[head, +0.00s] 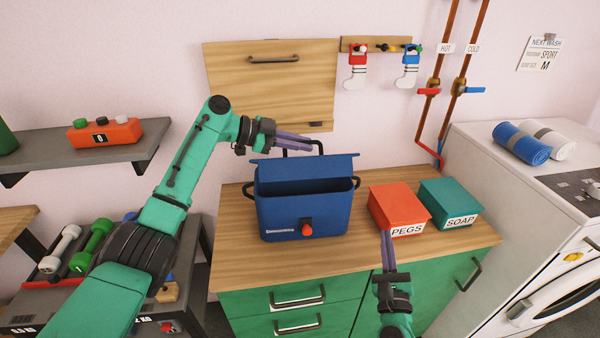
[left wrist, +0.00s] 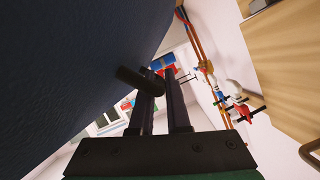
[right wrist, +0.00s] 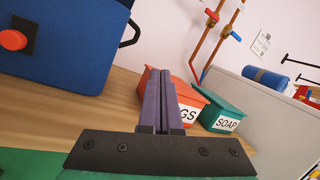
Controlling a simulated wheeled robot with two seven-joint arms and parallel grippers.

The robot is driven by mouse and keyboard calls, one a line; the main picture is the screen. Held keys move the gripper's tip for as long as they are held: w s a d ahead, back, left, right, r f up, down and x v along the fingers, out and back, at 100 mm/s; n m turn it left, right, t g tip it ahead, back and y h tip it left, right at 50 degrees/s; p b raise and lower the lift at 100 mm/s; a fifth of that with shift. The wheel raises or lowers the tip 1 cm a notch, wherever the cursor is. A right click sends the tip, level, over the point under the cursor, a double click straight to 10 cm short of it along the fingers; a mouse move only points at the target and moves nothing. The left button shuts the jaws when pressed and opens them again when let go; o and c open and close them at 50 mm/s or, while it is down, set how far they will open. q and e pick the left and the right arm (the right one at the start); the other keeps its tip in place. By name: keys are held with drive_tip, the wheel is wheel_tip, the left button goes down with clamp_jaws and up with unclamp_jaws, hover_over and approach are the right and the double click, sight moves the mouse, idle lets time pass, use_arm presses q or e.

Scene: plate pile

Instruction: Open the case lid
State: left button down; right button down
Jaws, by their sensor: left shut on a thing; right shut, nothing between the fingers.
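The blue case (head: 300,222) stands on the wooden counter, with a red knob (head: 306,230) on its front and black side handles. Its lid (head: 305,166) is raised at the back, and a dark strip of the inside shows between lid and front wall. My left gripper (head: 308,142) is behind the lid's top edge, shut on the black lid handle (head: 319,147). In the left wrist view the handle (left wrist: 138,82) crosses the fingers beside the dark blue lid (left wrist: 70,60). My right gripper (head: 386,238) is shut and empty, right of the case and in front of the PEGS box.
The red PEGS box (head: 398,205) and teal SOAP box (head: 450,200) stand right of the case on the counter (head: 240,270). A wooden panel (head: 270,85) hangs on the wall behind. A white washer (head: 500,220) stands at the right.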

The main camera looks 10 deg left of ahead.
sight(300, 172)
drive_tip(key=s+a+r+m+g+y, duration=0.1)
drive_tip(key=s+a+r+y, duration=0.15)
drive_tip(key=a, duration=0.65)
drive_tip(key=s+a+r+m+y, duration=0.15)
drive_tip(key=a+r, duration=0.25)
drive_tip(key=a, duration=0.6)
drive_tip(key=shift+n, duration=0.25)
drive_tip(key=x, duration=0.4)
drive_tip(key=r+x, duration=0.1)
drive_tip(key=x, duration=0.3)
drive_tip(key=r+x, duration=0.1)
drive_tip(key=x, duration=0.4)
drive_tip(key=shift+s+d, duration=0.1)
drive_tip(key=shift+w+r, duration=0.25)
drive_tip(key=shift+r, duration=0.05)
